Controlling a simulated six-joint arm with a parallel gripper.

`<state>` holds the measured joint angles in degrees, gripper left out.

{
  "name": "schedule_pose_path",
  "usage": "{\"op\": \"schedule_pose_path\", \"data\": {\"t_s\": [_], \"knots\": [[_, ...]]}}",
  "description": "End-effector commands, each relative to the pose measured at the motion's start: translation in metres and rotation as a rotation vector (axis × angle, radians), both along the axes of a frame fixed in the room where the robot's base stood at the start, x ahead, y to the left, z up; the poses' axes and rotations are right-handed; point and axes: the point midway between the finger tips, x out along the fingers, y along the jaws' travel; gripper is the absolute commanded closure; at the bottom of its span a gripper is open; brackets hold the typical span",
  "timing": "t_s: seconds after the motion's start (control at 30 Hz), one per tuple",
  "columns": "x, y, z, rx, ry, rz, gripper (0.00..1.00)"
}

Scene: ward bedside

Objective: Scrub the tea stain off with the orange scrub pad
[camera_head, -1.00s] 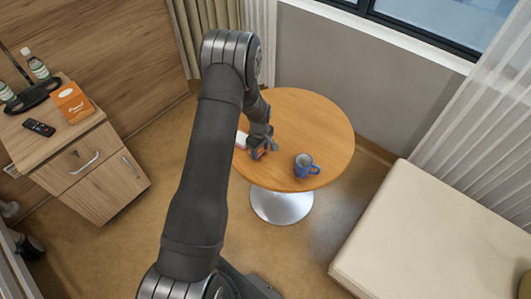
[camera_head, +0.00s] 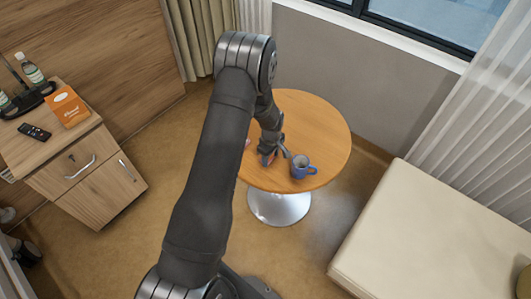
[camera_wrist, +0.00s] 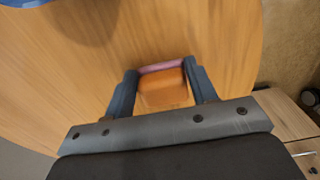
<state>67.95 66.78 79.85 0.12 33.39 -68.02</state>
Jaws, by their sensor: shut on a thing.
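My gripper (camera_head: 274,156) is low over the round wooden table (camera_head: 325,130), just left of the blue mug (camera_head: 300,167). In the wrist view my gripper (camera_wrist: 163,88) is shut on the orange scrub pad (camera_wrist: 165,90), which has a pinkish far edge and sits between the two dark fingers. The pad is at or close above the tabletop; I cannot tell whether it touches. The mug stands upright, and a bit of blue shows at the top left of the wrist view. I cannot make out the tea stain; the arm and gripper cover part of the table.
A small pale thing (camera_head: 247,143) shows at the table's left, mostly behind my arm. A cream bench (camera_head: 430,230) is at the right. A wooden cabinet at the left bears an orange box (camera_head: 67,106), a remote (camera_head: 34,132) and bottles. The table's right and back are clear.

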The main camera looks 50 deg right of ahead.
Motion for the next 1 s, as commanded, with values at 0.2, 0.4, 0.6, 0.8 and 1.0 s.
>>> {"op": "schedule_pose_path", "data": {"t_s": [0.2,0.4,0.6,0.8,1.0], "knots": [[-0.021,0.001,0.0,0.001,0.001,-0.002,0.69],[-0.039,0.0,0.0,0.001,0.001,-0.002,0.69],[-0.037,0.0,0.0,0.0,0.0,0.002,0.69],[-0.019,0.0,0.0,0.0,0.0,0.002,0.69],[-0.001,0.001,0.0,0.001,0.0,0.002,0.69]]}}
